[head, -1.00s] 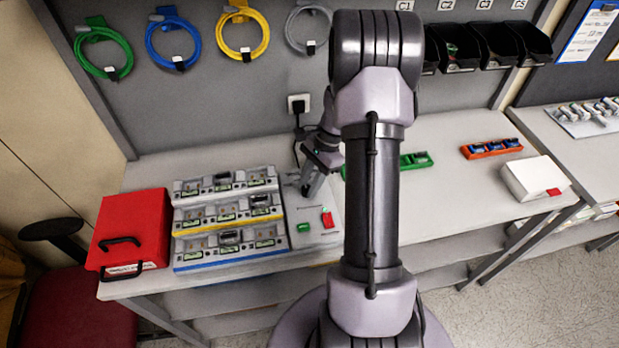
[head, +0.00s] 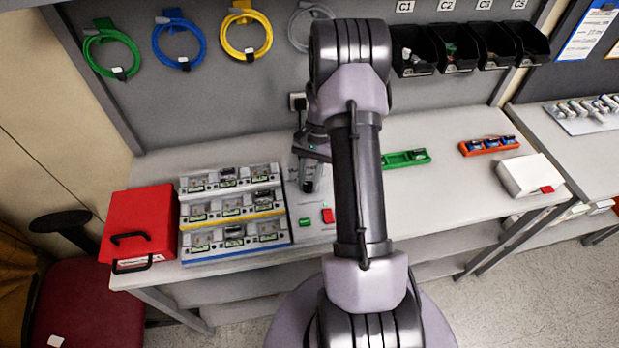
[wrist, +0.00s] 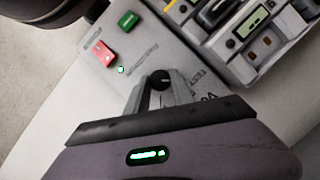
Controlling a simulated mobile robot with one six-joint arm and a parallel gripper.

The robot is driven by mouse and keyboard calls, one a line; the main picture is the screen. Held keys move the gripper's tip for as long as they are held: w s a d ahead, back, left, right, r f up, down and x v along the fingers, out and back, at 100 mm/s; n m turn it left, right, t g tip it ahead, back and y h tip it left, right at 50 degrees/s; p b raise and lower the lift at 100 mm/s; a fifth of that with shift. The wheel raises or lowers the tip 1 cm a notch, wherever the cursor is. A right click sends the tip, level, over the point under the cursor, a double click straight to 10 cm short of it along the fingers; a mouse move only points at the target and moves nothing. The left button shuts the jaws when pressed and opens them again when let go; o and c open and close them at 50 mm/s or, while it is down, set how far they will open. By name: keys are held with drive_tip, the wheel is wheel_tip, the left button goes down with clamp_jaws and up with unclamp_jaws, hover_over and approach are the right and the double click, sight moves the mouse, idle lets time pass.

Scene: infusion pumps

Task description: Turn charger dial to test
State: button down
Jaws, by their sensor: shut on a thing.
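The black round dial (wrist: 160,79) sits on the light grey charger panel (wrist: 143,52) in the wrist view. My gripper (wrist: 161,88) is shut on the dial, with one finger on each side of it. The panel carries a green button (wrist: 128,21), a red button (wrist: 103,52) and a small lit green lamp (wrist: 121,69). The labels round the dial are too blurred to read.
The rack of several chargers stands close to the left of my gripper. A red case (head: 138,222) is at the bench's left end. A green tray (head: 406,158), an orange tray (head: 489,145) and a white box (head: 529,174) lie to the right, with clear bench between.

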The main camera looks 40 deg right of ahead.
idle(0.4)
drive_tip(key=c, duration=1.1)
unclamp_jaws()
drive_tip(key=p+v, duration=0.3)
drive_tip(key=v, duration=1.4)
drive_tip(key=shift+r+p, duration=0.3)
drive_tip(key=shift+p, duration=0.1)
